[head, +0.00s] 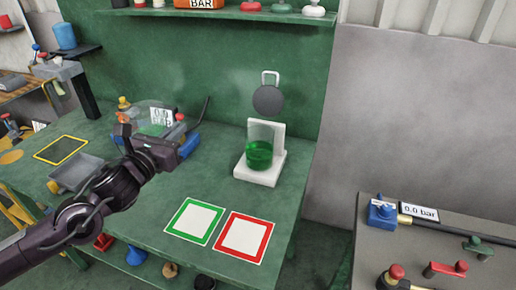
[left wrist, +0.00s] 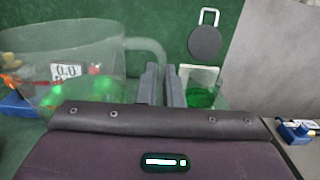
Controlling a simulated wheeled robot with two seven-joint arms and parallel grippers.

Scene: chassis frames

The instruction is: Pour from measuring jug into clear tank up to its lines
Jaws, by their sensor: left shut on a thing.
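The clear tank (head: 261,134) stands upright on a white stand with green liquid in its lower part. It also shows in the left wrist view (left wrist: 202,78), just right of the fingers. The clear measuring jug (left wrist: 85,62) is at the left of the wrist view, with green liquid showing through its wall. My left gripper (left wrist: 161,85) is shut on the jug's handle. In the head view the jug (head: 150,113) is partly hidden behind my left gripper (head: 172,136), left of the tank and apart from it. The tank's lines are too small to make out. My right gripper is not in view.
A green-framed card (head: 195,221) and a red-framed card (head: 244,237) lie at the bench front. A round dark disc (head: 268,100) hangs behind the tank. A grey tray (head: 78,170) and yellow-edged dark mat (head: 61,150) are at left. A grey bench (head: 445,235) with valves stands right.

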